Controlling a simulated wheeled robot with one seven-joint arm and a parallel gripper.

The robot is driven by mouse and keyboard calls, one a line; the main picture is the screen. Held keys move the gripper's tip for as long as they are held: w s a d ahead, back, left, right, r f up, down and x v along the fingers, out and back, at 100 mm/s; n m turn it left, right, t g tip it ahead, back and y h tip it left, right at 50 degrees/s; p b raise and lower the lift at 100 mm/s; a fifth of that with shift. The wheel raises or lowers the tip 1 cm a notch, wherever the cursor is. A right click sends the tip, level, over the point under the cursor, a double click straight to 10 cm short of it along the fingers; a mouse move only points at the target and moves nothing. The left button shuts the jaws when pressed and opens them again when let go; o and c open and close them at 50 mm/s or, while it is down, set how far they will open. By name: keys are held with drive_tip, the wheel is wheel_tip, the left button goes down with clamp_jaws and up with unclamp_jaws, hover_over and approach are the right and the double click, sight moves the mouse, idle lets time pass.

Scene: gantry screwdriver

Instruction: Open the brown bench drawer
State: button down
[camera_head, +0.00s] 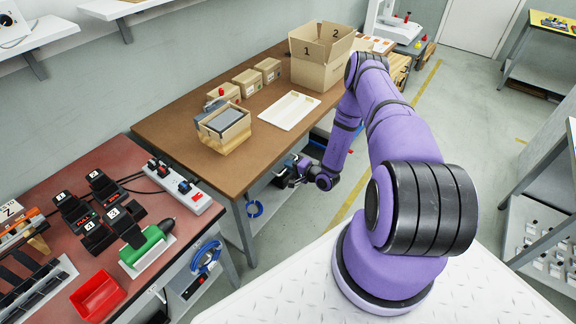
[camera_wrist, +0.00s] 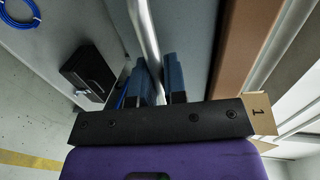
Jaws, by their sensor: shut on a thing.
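The brown bench (camera_head: 165,125) stands in the middle of the head view, its front edge facing my arm. My gripper (camera_head: 287,178) is at the bench front, just below the top's edge. In the wrist view my gripper (camera_wrist: 155,82) has its two blue fingers on either side of a silver bar handle (camera_wrist: 146,35), shut on it. The handle runs along a grey drawer front (camera_wrist: 187,40), beside the brown edge of the bench top (camera_wrist: 238,45). My arm hides part of the bench front in the head view, so I cannot tell how far out the drawer is.
On the bench top are a large open carton (camera_head: 320,75), small boxes, a white tray (camera_head: 289,110) and a box with a grey item (camera_head: 222,125). A red-topped bench (camera_head: 60,165) stands at left. A black box (camera_wrist: 88,72) is mounted near the handle.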

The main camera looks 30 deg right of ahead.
drive_tip(key=f+v, duration=0.3)
drive_tip(key=v, duration=1.2)
drive_tip(key=s+f+v, duration=0.1)
drive_tip(key=f+v, duration=0.2)
drive_tip(key=v, duration=1.3)
drive_tip(key=shift+s+d+f, duration=0.3)
drive_tip(key=shift+s, duration=0.15)
drive_tip(key=c, duration=1.2)
unclamp_jaws()
